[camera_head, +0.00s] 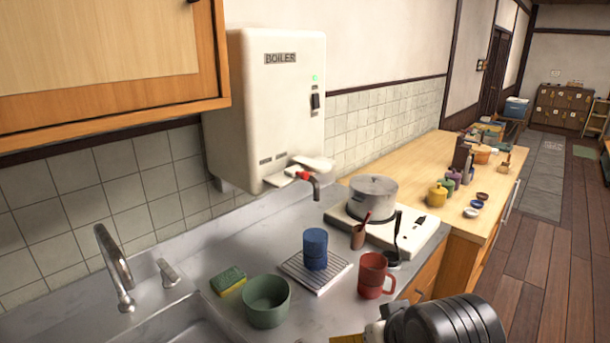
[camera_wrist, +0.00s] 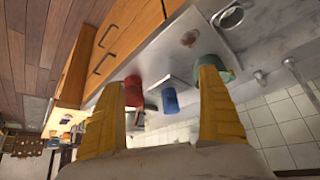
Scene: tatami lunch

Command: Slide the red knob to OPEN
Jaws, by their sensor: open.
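The red knob (camera_head: 303,176) sits at the lower front of the white boiler (camera_head: 262,110), beside its spout. Small labels along the boiler's lower edge are too small to read. My gripper (camera_wrist: 158,110) is open and empty in the wrist view, its two yellow fingers spread wide. In the head view my arm shows at the bottom right, well below and apart from the boiler. I cannot make out the knob in the wrist view.
A blue cup (camera_head: 315,249) stands on a rack below the spout. A red mug (camera_head: 375,275), a green bowl (camera_head: 265,301) and a sponge (camera_head: 228,281) are on the counter. A pot (camera_head: 372,196) sits on the stove to the right. A wooden cabinet (camera_head: 110,70) hangs at upper left.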

